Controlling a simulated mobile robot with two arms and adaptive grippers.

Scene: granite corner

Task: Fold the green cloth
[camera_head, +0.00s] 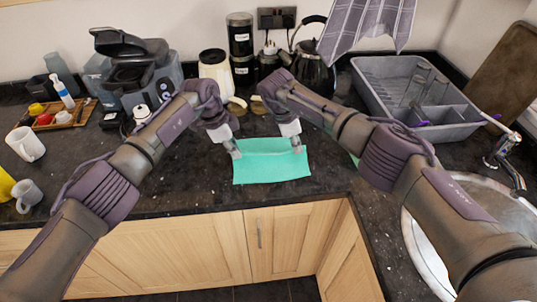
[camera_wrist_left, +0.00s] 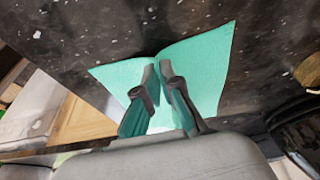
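The green cloth (camera_head: 271,170) lies near the counter's front edge, spread as a rough rectangle with a paler band along its far side. My left gripper (camera_head: 236,152) is at its far left corner. In the left wrist view the cloth (camera_wrist_left: 205,65) dips and creases where the left fingertips (camera_wrist_left: 157,68) come close together, pinching it. My right gripper (camera_head: 299,147) is at the far right corner, touching or just above the cloth; its fingers are too small to read.
A grey dish rack (camera_head: 395,75) and a round sink (camera_head: 425,255) are to the right. A kettle (camera_head: 313,70), dark canisters (camera_head: 240,40) and a coffee machine (camera_head: 135,75) stand at the back. White mugs (camera_head: 25,144) are at the left. The counter left of the cloth is clear.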

